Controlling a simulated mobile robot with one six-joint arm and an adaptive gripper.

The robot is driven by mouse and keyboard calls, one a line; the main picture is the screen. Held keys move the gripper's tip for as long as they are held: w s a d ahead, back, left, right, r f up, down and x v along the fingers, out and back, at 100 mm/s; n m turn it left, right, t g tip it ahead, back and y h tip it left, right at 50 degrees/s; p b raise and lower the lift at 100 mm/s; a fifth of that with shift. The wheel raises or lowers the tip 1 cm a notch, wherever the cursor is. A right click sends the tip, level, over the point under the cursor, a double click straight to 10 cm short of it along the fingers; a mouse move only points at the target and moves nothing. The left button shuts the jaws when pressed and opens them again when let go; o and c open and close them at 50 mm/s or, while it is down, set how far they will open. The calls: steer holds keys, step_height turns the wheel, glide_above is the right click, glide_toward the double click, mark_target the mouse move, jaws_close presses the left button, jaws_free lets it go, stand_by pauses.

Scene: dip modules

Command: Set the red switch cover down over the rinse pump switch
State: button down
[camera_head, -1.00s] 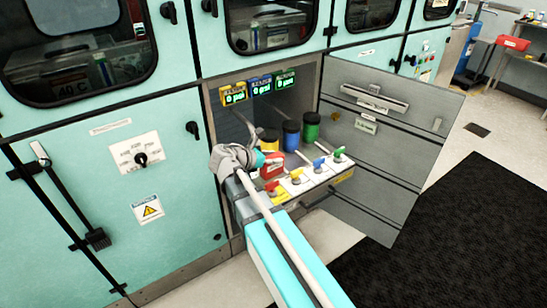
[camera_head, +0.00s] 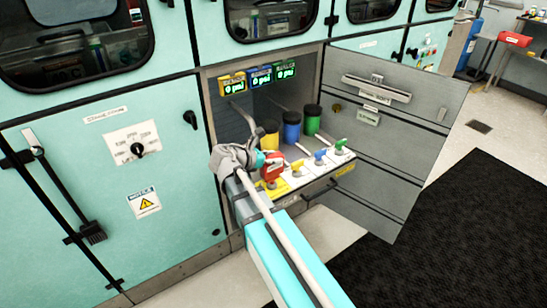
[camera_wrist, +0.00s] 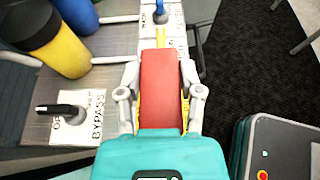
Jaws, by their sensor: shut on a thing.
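My gripper (camera_wrist: 160,90) is shut on a red block-shaped cover (camera_wrist: 160,78), with a finger on each side. In the head view the red cover (camera_head: 271,163) is just above the left part of a pale shelf (camera_head: 301,180) at the cabinet opening. I cannot make out a rinse pump label. A black-handled switch (camera_wrist: 62,110) with a BYPASS label is left of my gripper.
Yellow (camera_head: 270,142), blue (camera_head: 291,131) and green (camera_head: 312,125) black-lidded containers stand behind the shelf. Yellow, blue and green valve handles line the shelf to the right. An open grey door (camera_head: 385,140) bounds the right side. A blue handle (camera_wrist: 161,11) is ahead in the wrist view.

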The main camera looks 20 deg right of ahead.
mark_target(273, 170)
steer(key=shift+f+b, duration=2.6)
steer(key=shift+f, duration=0.15)
steer(key=shift+f+b, duration=0.4)
steer(key=shift+c, duration=0.8)
jaws_free()
steer(key=shift+r, duration=0.2)
